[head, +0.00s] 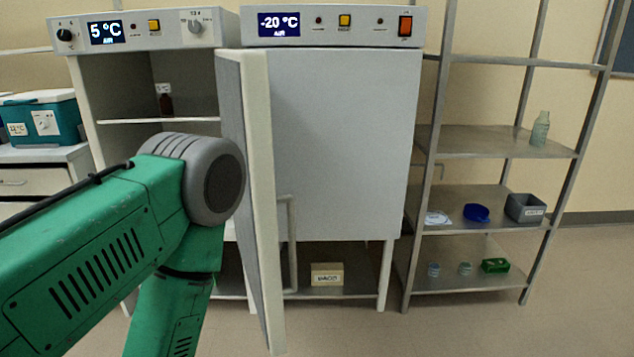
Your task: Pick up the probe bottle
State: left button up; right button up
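A small dark brown bottle (166,104) with a white tag by its neck stands upright on the upper shelf inside the open left cabinet, whose display reads 5 °C. A pale green, clear bottle (540,129) stands upright on the upper shelf of the metal rack at the right. I cannot tell from any readable label which is the probe bottle. My green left arm crosses the lower left and hides much of the cabinet's lower inside. Its gripper is out of the picture, as is my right gripper.
The cabinet door (258,190) stands open towards me. The -20 °C cabinet (345,140) is closed. The rack (470,142) holds a blue dish (476,213), a grey bin (525,208) and a green box (495,265). A teal cooler (40,117) is at the left. Floor at front right is clear.

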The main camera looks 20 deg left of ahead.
aim_at(166, 106)
jog(key=u, duration=1.25)
jog(key=i+l+u, duration=0.2)
jog(key=l, duration=0.6)
jog(key=l+u, duration=0.2)
jog(key=l, duration=0.55)
jog(key=k, duration=0.65)
jog(key=i+j, duration=0.7)
jog(key=i, duration=0.15)
